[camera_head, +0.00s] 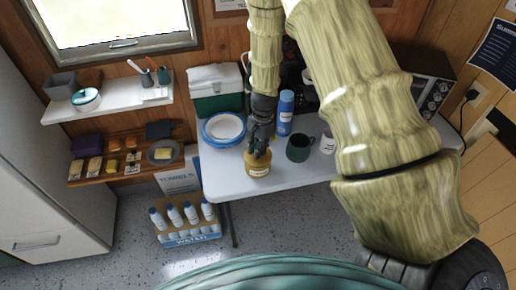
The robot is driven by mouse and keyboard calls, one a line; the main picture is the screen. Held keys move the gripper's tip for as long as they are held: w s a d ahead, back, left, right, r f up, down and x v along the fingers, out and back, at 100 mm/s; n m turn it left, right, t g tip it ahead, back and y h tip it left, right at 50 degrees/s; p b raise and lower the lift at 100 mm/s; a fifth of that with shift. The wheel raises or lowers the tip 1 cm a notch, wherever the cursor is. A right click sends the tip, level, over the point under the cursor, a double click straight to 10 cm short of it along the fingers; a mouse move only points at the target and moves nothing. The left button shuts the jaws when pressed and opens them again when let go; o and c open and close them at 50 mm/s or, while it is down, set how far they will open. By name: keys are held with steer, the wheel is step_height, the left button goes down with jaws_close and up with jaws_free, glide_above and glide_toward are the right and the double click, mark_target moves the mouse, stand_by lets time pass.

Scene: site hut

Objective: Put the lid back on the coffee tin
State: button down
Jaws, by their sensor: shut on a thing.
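The coffee tin (258,172), mustard-coloured with a pale label, stands upright near the front edge of the white table. My gripper (258,154) points down directly over the tin, its dark fingers shut on the lid (249,159). The lid is a similar mustard colour and is partly hidden by the fingers. It shows at the top of the tin; I cannot tell whether it is seated or held just above the rim.
On the table (225,184), blue-rimmed plates (222,129) are left of my gripper. A blue bottle (285,112), a dark green mug (299,148) and a white cup (327,144) are to the right. A green-and-white cooler (216,88) stands behind. Water bottles (190,213) sit on the floor.

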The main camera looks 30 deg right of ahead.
steer(key=c, duration=0.8)
jaws_free()
steer(key=shift+r, duration=0.15)
steer(key=shift+r+p, duration=2.8)
steer(key=shift+r, duration=0.55)
jaws_close()
steer(key=shift+f+b, duration=1.6)
steer(key=shift+f, duration=1.5)
